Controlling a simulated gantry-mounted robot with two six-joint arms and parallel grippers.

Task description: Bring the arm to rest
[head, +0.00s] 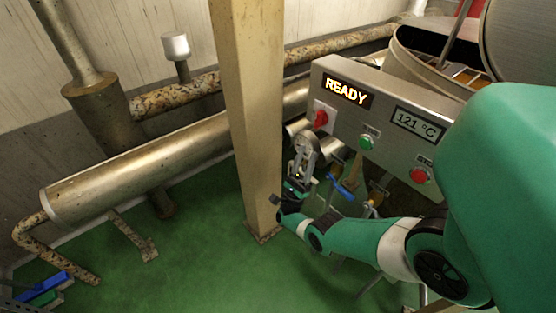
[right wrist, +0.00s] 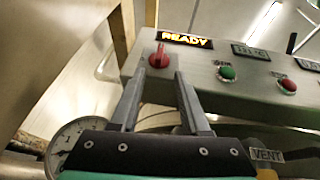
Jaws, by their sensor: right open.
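My right arm (head: 365,238) reaches in from the right, its green links bent in front of the steel control panel (head: 385,120). My right gripper (head: 301,165) is below the red rotary switch (head: 320,118) at the panel's left end. In the right wrist view the gripper (right wrist: 158,82) is open, with nothing between its two grey fingers. The red switch (right wrist: 159,57) shows just beyond the fingertips there. The panel's lit sign (head: 347,92) reads READY. My left gripper is out of view.
A green button (head: 366,142) and a red button (head: 420,175) are on the panel, with a display (head: 418,124) reading 121 °C. A tan post (head: 250,110) stands close left of the gripper. A round gauge (right wrist: 68,142) and a VENT label (right wrist: 267,155) are near the wrist.

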